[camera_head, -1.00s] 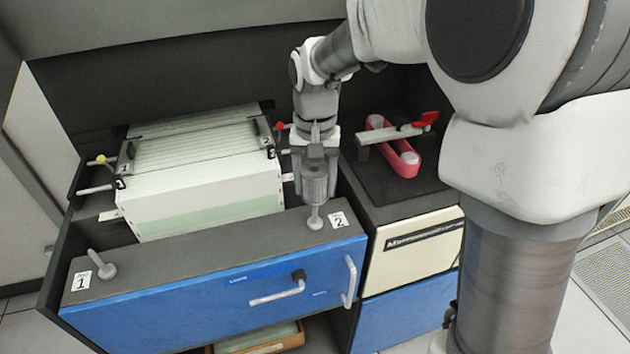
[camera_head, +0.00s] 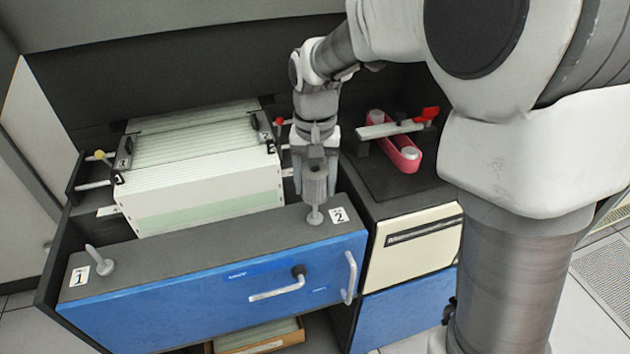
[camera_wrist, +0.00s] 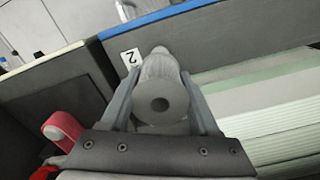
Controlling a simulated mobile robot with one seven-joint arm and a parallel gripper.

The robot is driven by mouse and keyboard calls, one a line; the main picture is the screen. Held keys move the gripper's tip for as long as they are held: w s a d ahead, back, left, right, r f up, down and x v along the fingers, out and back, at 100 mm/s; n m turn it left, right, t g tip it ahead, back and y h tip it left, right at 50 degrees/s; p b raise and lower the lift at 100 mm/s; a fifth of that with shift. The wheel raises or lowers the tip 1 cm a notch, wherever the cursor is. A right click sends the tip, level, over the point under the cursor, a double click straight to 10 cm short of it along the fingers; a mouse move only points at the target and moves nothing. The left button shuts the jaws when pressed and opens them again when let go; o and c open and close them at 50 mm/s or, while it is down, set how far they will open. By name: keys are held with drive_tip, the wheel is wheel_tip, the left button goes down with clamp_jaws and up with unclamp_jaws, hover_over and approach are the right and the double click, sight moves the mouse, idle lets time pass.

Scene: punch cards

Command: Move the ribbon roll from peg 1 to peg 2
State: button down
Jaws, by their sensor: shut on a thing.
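The ribbon roll (camera_head: 314,183) is a grey cylinder with a dark hole in its top. It sits over peg 2 (camera_head: 315,216), whose pale lower end shows beneath it next to the label 2. In the wrist view the roll (camera_wrist: 161,112) is between the two fingers, in line with peg 2 (camera_wrist: 160,52). My gripper (camera_head: 317,180) is shut on the roll, pointing down. How far the peg goes into the roll is hidden. Peg 1 (camera_head: 101,261) stands bare and tilted beside the label 1, at the left end of the drawer front.
The open drawer (camera_head: 220,287) has a blue front with handles. Several upright cards (camera_head: 200,165) fill it behind the pegs.

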sight(315, 217)
drive_tip(key=shift+f+b, duration=2.15)
drive_tip(key=shift+f, duration=1.05)
idle(1.0)
drive_tip(key=shift+c, duration=0.2)
unclamp_jaws()
wheel_tip(315, 217, up, 17)
drive_tip(key=p, duration=0.2)
drive_tip(key=s+d+f+t, duration=0.1)
drive_tip(key=s+d+t, duration=0.1)
drive_tip(key=s+d, duration=0.4)
drive_tip(key=s+d+f+n+t, duration=0.1)
drive_tip(key=s+d+t, duration=0.2)
drive_tip(key=s, duration=0.9)
drive_tip(key=d, duration=0.3)
drive_tip(key=shift+s+d+f+t, duration=0.15)
drive_tip(key=shift+s+d+t, duration=0.1)
drive_tip(key=shift+s+t, duration=0.1)
